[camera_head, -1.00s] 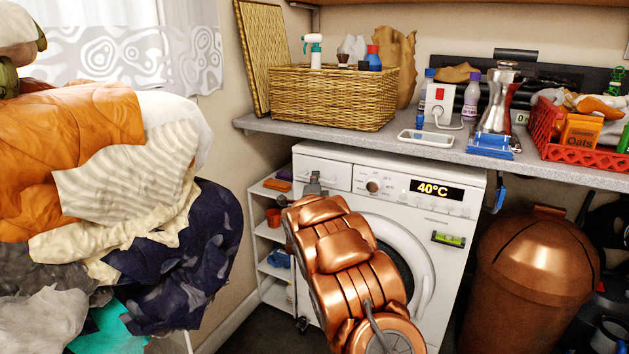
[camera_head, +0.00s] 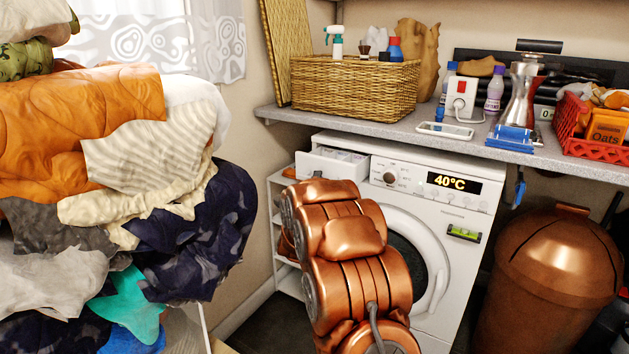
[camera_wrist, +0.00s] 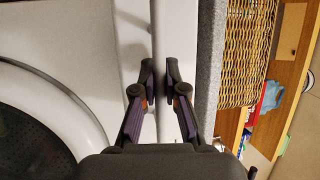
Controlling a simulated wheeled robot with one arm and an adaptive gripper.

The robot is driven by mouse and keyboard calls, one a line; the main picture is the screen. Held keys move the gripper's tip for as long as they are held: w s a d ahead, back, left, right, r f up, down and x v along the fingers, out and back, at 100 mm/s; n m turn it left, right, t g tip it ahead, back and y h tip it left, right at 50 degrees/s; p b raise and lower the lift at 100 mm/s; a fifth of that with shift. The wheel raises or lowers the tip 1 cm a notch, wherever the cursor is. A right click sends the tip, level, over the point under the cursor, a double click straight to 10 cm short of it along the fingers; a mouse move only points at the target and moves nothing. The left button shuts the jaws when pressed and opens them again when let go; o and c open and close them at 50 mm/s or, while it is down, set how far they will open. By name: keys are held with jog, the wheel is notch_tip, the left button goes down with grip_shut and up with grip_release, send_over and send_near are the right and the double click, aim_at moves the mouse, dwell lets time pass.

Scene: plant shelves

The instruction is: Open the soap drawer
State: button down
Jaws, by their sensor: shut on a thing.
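The soap drawer (camera_head: 325,168) is the white drawer at the top left of the washing machine (camera_head: 455,245). In the head view it stands pulled out, and its white inner compartments show from above. My gripper (camera_wrist: 160,82) shows in the wrist view with its two dark fingers close together, shut on the soap drawer's front part; the exact contact is hard to make out. In the head view my copper arm hides the gripper and the lower part of the drawer front.
The grey worktop (camera_head: 385,132) runs above the machine, with a wicker basket (camera_head: 350,92) on it. A big laundry pile (camera_head: 130,190) fills the left. A copper bin (camera_head: 560,260) stands at right. A low white shelf (camera_head: 275,210) is left of the machine.

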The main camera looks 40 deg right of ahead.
jog(key=c, duration=1.2)
grip_release()
jog(key=shift+s, duration=0.1)
jog(key=v, duration=1.2)
